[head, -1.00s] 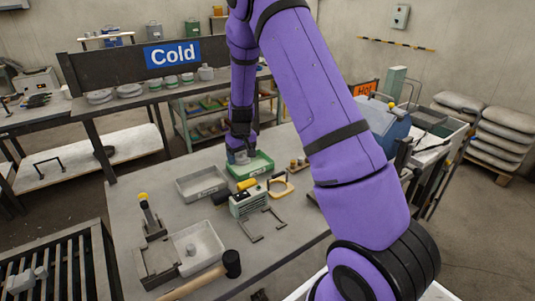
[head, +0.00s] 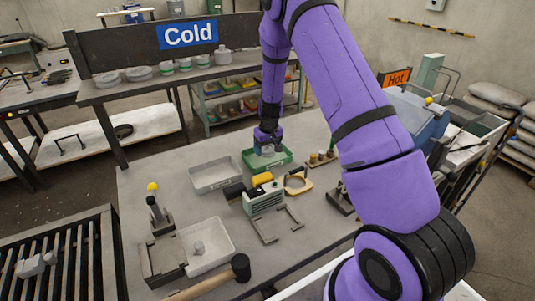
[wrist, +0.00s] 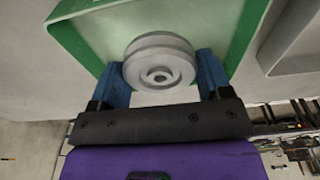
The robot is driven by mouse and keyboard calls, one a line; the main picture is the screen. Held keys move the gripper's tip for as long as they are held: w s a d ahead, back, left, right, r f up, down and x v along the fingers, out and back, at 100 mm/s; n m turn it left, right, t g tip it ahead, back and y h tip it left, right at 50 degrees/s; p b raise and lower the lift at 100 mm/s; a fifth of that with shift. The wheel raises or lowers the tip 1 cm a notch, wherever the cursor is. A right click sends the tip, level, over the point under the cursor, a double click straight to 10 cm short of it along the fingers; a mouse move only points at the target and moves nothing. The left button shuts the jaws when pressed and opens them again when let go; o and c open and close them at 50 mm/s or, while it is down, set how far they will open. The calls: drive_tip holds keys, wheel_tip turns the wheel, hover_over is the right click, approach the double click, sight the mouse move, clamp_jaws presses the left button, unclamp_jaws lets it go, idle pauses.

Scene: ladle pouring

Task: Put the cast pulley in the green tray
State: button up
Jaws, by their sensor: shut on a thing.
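The cast pulley (wrist: 160,62) is a grey grooved disc with a hub, in the wrist view. My gripper (wrist: 162,75) is shut on it, with a blue finger on either side. The green tray (wrist: 85,45) lies behind the pulley in the wrist view, with its rim around it. In the head view, my gripper (head: 266,149) points down over the green tray (head: 284,158) at the back of the table. The pulley is small there and mostly hidden by the gripper. I cannot tell whether the pulley touches the tray floor.
A grey tray (head: 214,175) stands just left of the green tray. A boxy grey-green instrument (head: 263,197) and a yellow ring-shaped tool (head: 298,181) are in front. A white tray (head: 208,247) and a mallet (head: 240,267) lie nearer.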

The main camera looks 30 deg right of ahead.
drive_tip(key=shift+f, duration=1.35)
drive_tip(key=o, duration=1)
drive_tip(key=shift+f, duration=0.1)
